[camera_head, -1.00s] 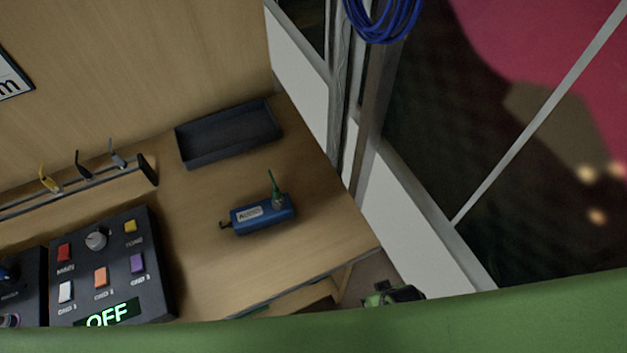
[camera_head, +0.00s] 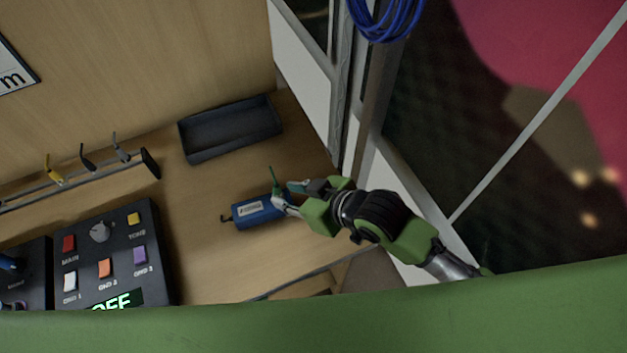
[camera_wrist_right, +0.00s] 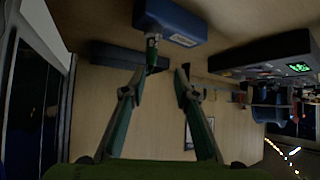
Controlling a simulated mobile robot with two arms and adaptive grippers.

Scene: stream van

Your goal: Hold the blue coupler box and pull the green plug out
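The blue coupler box (camera_head: 250,213) lies on the wooden desk, with a pale label on its side and a short dark lead at its left end. The green plug (camera_head: 274,180) stands up from the box's right end. In the right wrist view the blue box (camera_wrist_right: 172,20) is at the top and the green plug (camera_wrist_right: 152,50) points down from it. My right gripper (camera_head: 287,194) is open at the box's right end, close to the plug. In its wrist view the open fingertips (camera_wrist_right: 160,76) are on either side of the plug's line, the left one nearer. My left gripper is out of view.
An empty dark tray (camera_head: 231,131) sits behind the box. A control panel (camera_head: 107,258) with coloured switches and an OFF display stands at the left. A window frame borders the desk's right side.

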